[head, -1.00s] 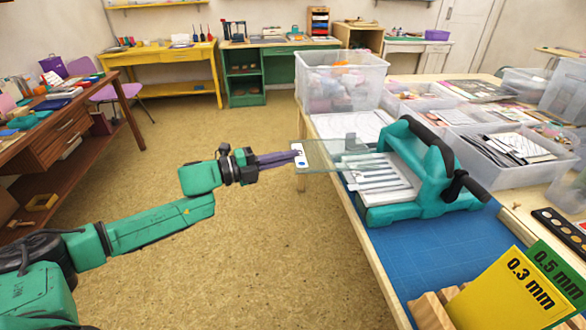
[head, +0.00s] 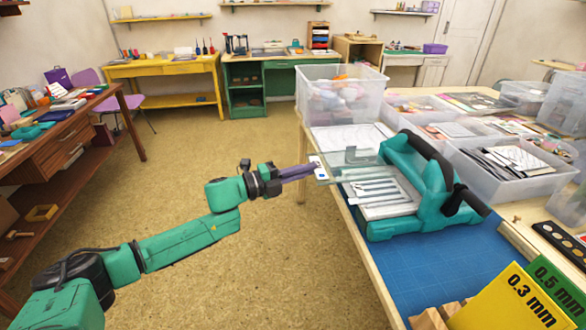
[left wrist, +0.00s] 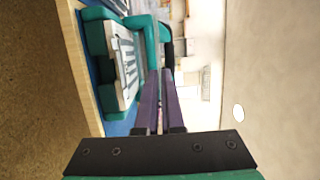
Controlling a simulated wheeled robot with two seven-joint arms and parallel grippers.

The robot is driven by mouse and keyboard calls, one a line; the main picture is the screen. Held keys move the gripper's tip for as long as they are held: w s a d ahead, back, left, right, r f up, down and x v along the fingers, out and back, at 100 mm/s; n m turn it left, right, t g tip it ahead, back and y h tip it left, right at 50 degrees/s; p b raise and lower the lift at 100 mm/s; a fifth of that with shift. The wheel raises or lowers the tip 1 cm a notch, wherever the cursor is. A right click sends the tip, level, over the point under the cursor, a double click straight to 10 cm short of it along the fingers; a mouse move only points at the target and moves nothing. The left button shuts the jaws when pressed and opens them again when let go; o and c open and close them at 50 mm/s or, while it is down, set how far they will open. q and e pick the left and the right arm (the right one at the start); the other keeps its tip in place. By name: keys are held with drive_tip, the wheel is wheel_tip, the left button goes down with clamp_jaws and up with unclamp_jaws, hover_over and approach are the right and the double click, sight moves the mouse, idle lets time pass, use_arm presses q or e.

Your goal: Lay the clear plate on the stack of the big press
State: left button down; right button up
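The clear plate (head: 345,172) is a thin see-through sheet with a white label tab at its left end. My left gripper (head: 315,168) is shut on that tab, with purple fingers. The plate reaches right from the fingers, and its right part overlaps the far-left part of the big press in the head view; I cannot tell its exact height above it. The teal big press (head: 440,208) stands on the table with a black handle bar. Its stack (head: 388,208) shows a pale bed with grey strips. The press also shows in the left wrist view (left wrist: 97,38). My right gripper is not in view.
A blue cutting mat (head: 420,275) lies in front of the press. A clear bin (head: 341,98) stands behind it, and a bin of cards (head: 500,178) stands to its right. Yellow and green gauge cards (head: 510,300) are at the near right. Open floor lies left of the table.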

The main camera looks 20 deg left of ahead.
sight(323, 168)
use_arm(q)
drive_tip(key=w+d, duration=0.2)
drive_tip(key=d, duration=0.1)
drive_tip(key=shift+w+d, duration=0.15)
drive_tip(key=shift+d, duration=0.15)
drive_tip(key=shift+f, duration=0.65)
drive_tip(key=shift+f+b, duration=0.25)
drive_tip(key=shift+b, duration=0.15)
drive_tip(key=shift+d+f, duration=0.1)
drive_tip(key=shift+f, duration=0.15)
